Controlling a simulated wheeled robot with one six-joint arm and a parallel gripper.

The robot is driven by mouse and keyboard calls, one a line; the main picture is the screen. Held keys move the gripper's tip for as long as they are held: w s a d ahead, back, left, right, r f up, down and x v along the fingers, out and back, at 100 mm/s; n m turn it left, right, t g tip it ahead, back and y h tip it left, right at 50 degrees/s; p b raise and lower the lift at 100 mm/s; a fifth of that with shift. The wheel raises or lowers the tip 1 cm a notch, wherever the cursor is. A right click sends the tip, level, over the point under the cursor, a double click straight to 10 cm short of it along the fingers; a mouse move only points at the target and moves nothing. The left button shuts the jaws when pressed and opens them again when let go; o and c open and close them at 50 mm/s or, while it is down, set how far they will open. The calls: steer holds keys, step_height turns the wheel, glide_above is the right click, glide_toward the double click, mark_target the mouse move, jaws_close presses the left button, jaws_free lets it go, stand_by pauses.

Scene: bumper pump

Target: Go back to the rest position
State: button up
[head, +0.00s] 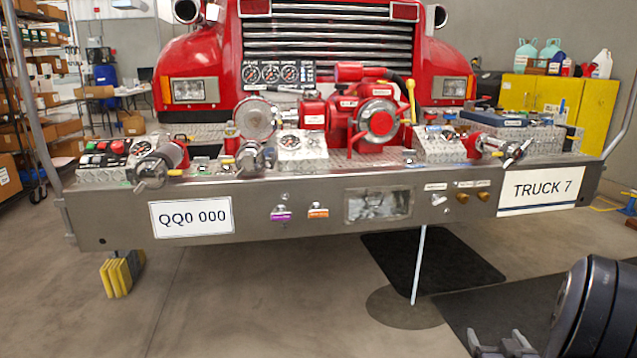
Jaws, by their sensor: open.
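My gripper (503,345) shows at the bottom right of the head view, low over the floor, with its two dark fingers apart and nothing seen between them. A dark rounded link of my arm stands just right of it. The gripper is well apart from the truck's steel bumper (400,238), which is above and behind it in the picture. The lower part of the gripper is cut off by the frame edge.
The bumper carries a red pump (376,121), gauges (270,74), valves and a switch box (103,150). A thin pale stream or rod (419,265) runs from the bumper to a dark round floor patch (385,312). Floor in front is clear.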

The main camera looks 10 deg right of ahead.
steer(key=a+g, duration=0.1)
steer(key=a+f+g+b, duration=0.1)
steer(key=a, duration=0.2)
steer(key=shift+f+g, duration=0.35)
steer(key=shift+g, duration=0.05)
steer(key=shift+a, duration=0.1)
